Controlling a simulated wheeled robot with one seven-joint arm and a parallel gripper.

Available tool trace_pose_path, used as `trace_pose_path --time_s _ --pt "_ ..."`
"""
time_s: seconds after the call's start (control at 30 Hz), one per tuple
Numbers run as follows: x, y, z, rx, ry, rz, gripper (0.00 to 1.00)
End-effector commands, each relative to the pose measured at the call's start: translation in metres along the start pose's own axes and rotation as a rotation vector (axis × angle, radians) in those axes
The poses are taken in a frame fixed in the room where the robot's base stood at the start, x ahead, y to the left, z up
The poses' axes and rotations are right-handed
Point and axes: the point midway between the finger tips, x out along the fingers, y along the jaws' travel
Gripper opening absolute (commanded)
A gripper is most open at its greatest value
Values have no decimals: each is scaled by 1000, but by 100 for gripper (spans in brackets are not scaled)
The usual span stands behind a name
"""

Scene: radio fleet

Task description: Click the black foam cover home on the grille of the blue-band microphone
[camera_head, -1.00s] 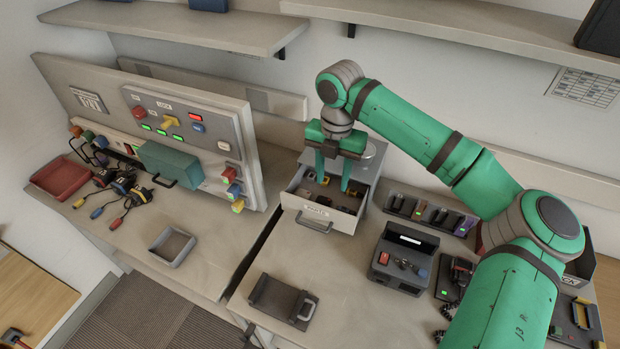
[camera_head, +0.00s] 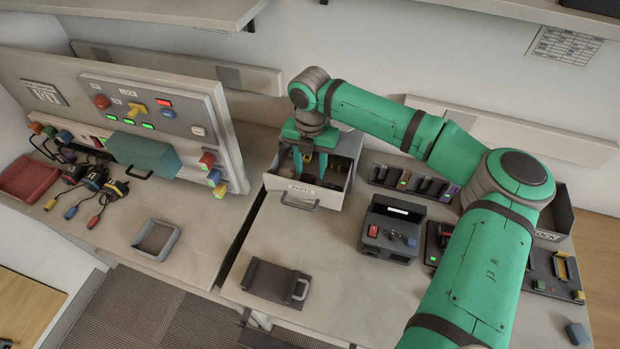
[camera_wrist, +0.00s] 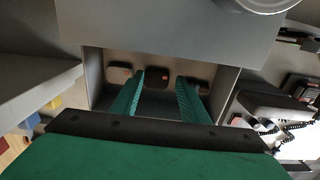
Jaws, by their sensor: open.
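My gripper (camera_head: 310,172) is open and points down at the open parts drawer (camera_head: 290,194), its fingers over or just inside it. In the wrist view my gripper (camera_wrist: 161,80) has nothing between its fingers. I cannot tell whether any is the black foam cover. Several dark corded handsets lie on the left bench. One with a bluish part (camera_head: 95,178) may be the blue-band microphone, but it is too small to be sure.
A red tray (camera_head: 30,178), a teal box (camera_head: 145,153) and a panel stand on the left bench. A grey tray (camera_head: 156,240) and a dark cradle (camera_head: 275,283) lie nearer. A radio (camera_head: 392,228) and charger rack (camera_head: 410,184) stand right of the drawer.

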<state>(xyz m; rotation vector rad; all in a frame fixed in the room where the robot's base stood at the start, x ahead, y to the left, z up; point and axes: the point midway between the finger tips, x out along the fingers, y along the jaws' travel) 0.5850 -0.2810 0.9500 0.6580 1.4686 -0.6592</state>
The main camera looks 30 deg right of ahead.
Motion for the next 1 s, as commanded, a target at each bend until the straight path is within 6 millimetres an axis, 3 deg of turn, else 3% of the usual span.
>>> trace_pose_path --time_s 0.13,0.4,0.43,0.53,1.0 --pt "15 4 -2 -7 1 0 41" --pt "19 0 0 0 1 0 41" --pt "19 0 0 0 1 0 38" --pt "19 0 0 1 1 0 15" --pt "15 0 0 0 1 1 14"
